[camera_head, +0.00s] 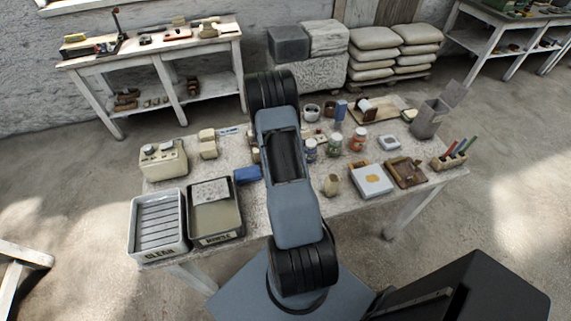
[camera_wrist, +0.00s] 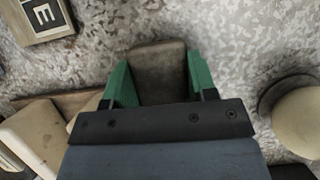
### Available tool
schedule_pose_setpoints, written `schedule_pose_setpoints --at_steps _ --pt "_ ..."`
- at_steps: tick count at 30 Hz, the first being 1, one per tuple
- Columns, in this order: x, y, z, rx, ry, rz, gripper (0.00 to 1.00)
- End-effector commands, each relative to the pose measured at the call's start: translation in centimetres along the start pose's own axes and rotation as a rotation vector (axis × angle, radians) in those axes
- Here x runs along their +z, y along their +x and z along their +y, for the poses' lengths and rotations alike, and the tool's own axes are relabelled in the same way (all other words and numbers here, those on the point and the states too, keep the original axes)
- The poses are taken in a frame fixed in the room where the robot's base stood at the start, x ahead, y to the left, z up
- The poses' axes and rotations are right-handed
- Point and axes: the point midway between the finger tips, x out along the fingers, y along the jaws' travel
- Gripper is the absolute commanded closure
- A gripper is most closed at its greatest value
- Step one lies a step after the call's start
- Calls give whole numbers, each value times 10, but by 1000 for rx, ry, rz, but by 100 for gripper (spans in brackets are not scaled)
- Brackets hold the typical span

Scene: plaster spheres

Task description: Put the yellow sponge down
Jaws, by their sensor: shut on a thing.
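My gripper (camera_wrist: 160,78) has green fingers and is shut on a dull brown block (camera_wrist: 158,70) with rounded edges. The block sits between the two fingers, over or on the speckled table top; I cannot tell whether it touches the surface. It looks brown rather than yellow here, and I cannot tell whether it is the yellow sponge. In the head view my arm hides the gripper and the held block. The speckled table (camera_head: 290,213) lies under and around my arm.
A tray marked CLEAN (camera_head: 158,226) and a second labelled tray (camera_head: 216,214) stand at the table's left. A blue block (camera_head: 247,174) lies beside them. Jars (camera_head: 334,143), a white box (camera_head: 371,181) and a brown tray (camera_head: 407,172) stand to the right. In the wrist view beige objects (camera_wrist: 30,137) and a round thing (camera_wrist: 300,120) flank the gripper.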

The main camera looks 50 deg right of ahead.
Motion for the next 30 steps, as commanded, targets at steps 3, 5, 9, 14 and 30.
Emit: schedule_pose_setpoints --at_steps 3,5,9,14,30 --pt "-1 3 0 0 0 0 67" --pt "-2 4 0 0 0 0 47" --pt "-1 3 0 0 0 0 37" --pt "-1 2 0 0 0 0 37" --pt "0 -74 1 4 1 0 37"
